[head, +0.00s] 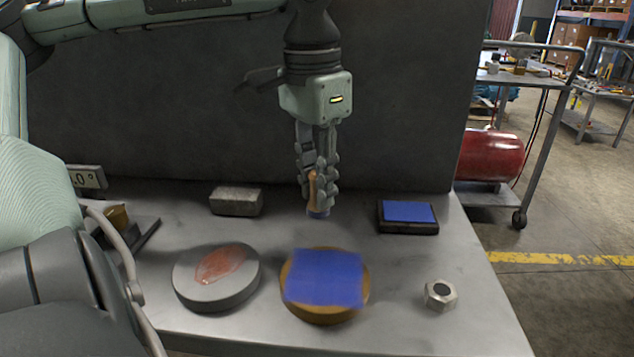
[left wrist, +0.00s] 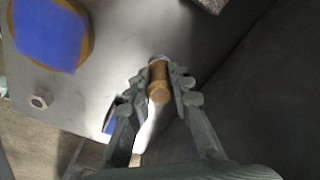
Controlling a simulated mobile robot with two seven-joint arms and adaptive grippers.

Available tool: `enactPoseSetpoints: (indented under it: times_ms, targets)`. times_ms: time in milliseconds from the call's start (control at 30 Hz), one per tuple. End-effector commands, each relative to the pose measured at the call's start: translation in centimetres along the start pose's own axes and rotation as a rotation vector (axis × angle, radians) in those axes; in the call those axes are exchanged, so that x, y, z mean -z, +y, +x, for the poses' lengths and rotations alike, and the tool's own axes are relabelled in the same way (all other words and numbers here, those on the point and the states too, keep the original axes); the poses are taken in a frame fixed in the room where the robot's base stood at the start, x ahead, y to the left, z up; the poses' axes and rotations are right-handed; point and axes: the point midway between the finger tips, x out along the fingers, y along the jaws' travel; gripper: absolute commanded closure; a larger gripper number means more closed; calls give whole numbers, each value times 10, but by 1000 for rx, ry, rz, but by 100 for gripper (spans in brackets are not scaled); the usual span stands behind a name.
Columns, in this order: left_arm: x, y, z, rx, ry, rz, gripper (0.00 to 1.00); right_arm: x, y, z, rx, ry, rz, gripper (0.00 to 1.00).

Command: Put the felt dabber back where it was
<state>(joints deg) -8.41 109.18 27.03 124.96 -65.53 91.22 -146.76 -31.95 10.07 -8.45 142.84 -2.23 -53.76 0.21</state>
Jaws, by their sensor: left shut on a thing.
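The felt dabber (head: 316,195) has a tan wooden handle and a blue end pointing down. My left gripper (head: 317,180) is shut on its handle and holds it upright above the table, behind the round pieces. The dabber also shows between the fingers in the left wrist view (left wrist: 159,82). A dark ink pad with a blue top (head: 408,216) lies to the right of the dabber. A brown disc (head: 325,315) with a blue patch on top stands in front of it. My right gripper is not in view.
A grey disc (head: 217,292) with a reddish smear stands front left. A grey block (head: 236,201) lies behind it. A hex nut (head: 440,294) lies front right. A dark panel (head: 400,100) closes the table's back. Bare metal tabletop lies between the pad and nut.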

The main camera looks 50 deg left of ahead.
Motion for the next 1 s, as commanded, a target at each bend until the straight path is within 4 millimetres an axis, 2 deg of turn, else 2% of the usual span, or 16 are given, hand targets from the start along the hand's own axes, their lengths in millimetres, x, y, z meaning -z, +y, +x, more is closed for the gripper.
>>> enactPoseSetpoints:
  times_ms: [333, 367, 533, 900, 967, 1000]
  targets:
    - [0, 0, 3, 1, 0, 0, 100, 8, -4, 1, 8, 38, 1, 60]
    - [0, 0, 3, 1, 0, 0, 78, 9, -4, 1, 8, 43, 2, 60]
    - [0, 0, 3, 1, 0, 0, 58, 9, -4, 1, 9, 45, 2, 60]
    - [0, 0, 0, 1, 0, 0, 58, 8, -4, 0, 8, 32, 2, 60]
    - [0, 0, -2, 0, 0, 0, 58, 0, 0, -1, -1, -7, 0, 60]
    - [1, -1, -10, 3, 3, -1, 58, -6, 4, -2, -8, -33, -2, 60]
